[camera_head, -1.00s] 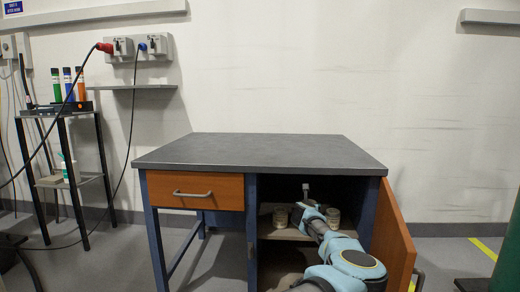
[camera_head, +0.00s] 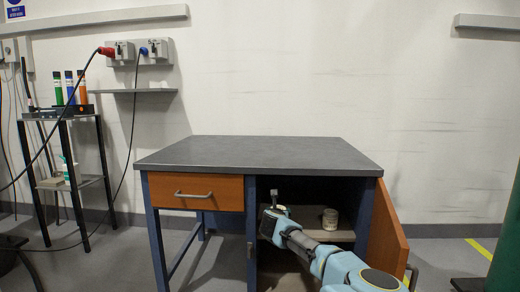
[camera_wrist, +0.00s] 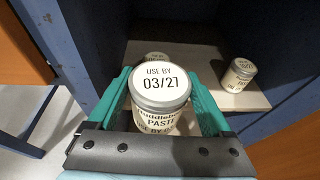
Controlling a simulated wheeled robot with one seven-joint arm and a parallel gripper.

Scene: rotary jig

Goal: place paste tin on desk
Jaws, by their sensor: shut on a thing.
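The paste tin (camera_wrist: 158,100) is a cream tin with a grey lid reading "USE BY 03/27" and "PASTE" on its label. It sits upright between the teal fingers of my gripper (camera_wrist: 160,100), which is shut on it, in the wrist view. In the head view my gripper (camera_head: 270,212) is inside the open cabinet of the desk, at its left side; the held tin is hidden there. The desk (camera_head: 260,153) has a bare grey top, above my gripper.
Another tin (camera_head: 330,219) stands at the right on the cabinet shelf (camera_head: 345,235); it shows in the wrist view (camera_wrist: 239,75). A further tin (camera_wrist: 157,57) is partly hidden behind the held one. The orange cabinet door (camera_head: 388,228) stands open at right.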

